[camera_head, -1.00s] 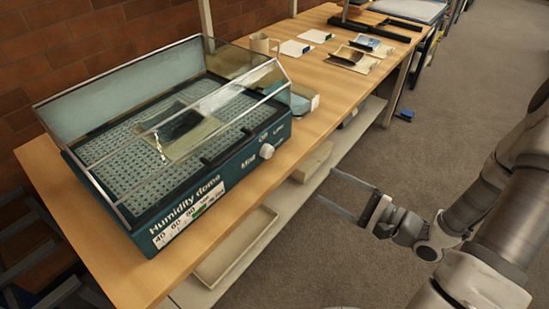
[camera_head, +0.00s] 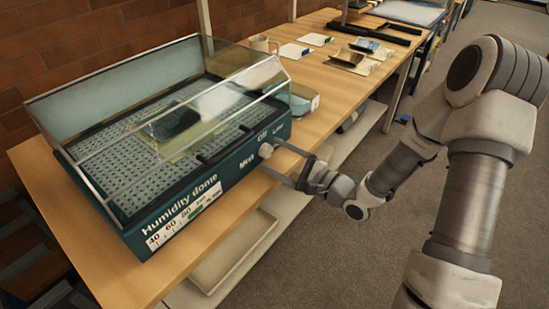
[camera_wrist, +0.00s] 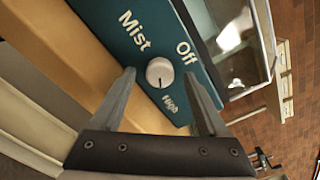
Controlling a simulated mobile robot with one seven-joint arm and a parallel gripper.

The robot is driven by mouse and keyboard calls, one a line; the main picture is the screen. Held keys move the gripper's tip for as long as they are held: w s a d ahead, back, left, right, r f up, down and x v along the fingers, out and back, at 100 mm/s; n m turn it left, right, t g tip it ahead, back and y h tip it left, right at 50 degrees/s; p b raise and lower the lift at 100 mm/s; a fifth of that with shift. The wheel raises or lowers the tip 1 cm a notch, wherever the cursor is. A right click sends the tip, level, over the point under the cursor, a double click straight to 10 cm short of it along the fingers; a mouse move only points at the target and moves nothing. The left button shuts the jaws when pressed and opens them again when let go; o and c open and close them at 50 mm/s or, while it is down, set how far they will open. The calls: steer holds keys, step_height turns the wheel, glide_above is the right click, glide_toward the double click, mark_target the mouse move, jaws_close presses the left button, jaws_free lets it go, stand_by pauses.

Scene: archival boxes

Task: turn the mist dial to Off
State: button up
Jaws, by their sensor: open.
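The mist dial (camera_head: 265,150) is a small white round knob on the teal front panel of the humidity dome (camera_head: 190,185). In the wrist view the dial (camera_wrist: 159,72) sits between the labels Mist, Off and High. A small dark mark on its lower side appears to face toward High, away from Off. My gripper (camera_head: 274,157) is open in front of the panel, its fingers reaching toward the dial. In the wrist view my gripper (camera_wrist: 157,80) has one finger on either side of the dial, with a visible gap to it. I cannot tell how far the tips are from the panel.
The dome's clear lid (camera_head: 110,90) covers a perforated bed with a dark item on it. A lower shelf with a tray (camera_head: 235,255) lies below. The floor on the right is clear.

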steer(key=shift+w+a, duration=0.25)
steer(key=shift+a, duration=0.1)
steer(key=shift+c, duration=0.4)
jaws_close()
